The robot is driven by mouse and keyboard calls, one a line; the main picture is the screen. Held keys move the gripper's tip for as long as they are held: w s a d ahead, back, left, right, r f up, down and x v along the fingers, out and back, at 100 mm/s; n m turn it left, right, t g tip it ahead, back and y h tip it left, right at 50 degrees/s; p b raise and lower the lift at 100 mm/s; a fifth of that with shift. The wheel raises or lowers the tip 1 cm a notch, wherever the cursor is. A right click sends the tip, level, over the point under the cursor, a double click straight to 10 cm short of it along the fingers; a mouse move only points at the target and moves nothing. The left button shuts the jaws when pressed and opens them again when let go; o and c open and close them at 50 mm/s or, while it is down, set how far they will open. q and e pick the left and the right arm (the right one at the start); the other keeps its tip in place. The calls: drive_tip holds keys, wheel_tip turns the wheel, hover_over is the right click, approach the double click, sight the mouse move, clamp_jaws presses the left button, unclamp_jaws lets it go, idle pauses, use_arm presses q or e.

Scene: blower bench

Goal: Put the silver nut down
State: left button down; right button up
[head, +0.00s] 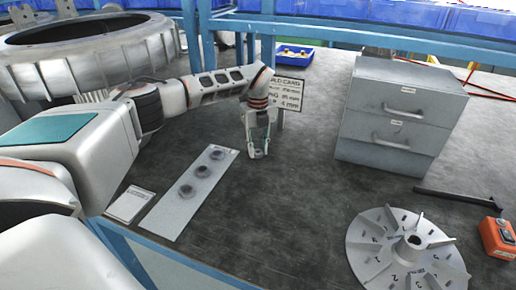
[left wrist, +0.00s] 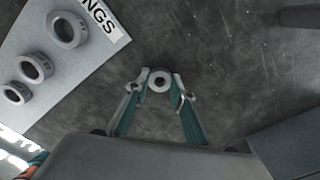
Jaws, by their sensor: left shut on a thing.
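My left gripper (head: 257,152) points down over the dark bench top, just right of the far end of the ring board. In the left wrist view its two teal-sided fingers (left wrist: 160,88) are closed around the silver nut (left wrist: 160,81), a small round piece with a dark hole. The nut is at the fingertips, close to the bench surface; I cannot tell whether it touches it. In the head view the nut is too small to make out clearly. My right gripper is not in view.
The pale ring board (head: 172,213) holds three grey rings. A build card (head: 287,94) stands just behind the gripper. A grey drawer cabinet (head: 400,112) stands right. A numbered bladed wheel (head: 402,262) lies front right, near a black bar (head: 460,199) and orange box (head: 497,238). Bench centre is clear.

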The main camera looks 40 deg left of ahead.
use_arm(q)
drive_tip(key=shift+f, duration=0.2)
drive_tip(key=c, duration=1.7)
unclamp_jaws()
drive_tip(key=shift+r, duration=0.3)
wheel_tip(320, 180, up, 12)
drive_tip(key=shift+p, duration=1.1)
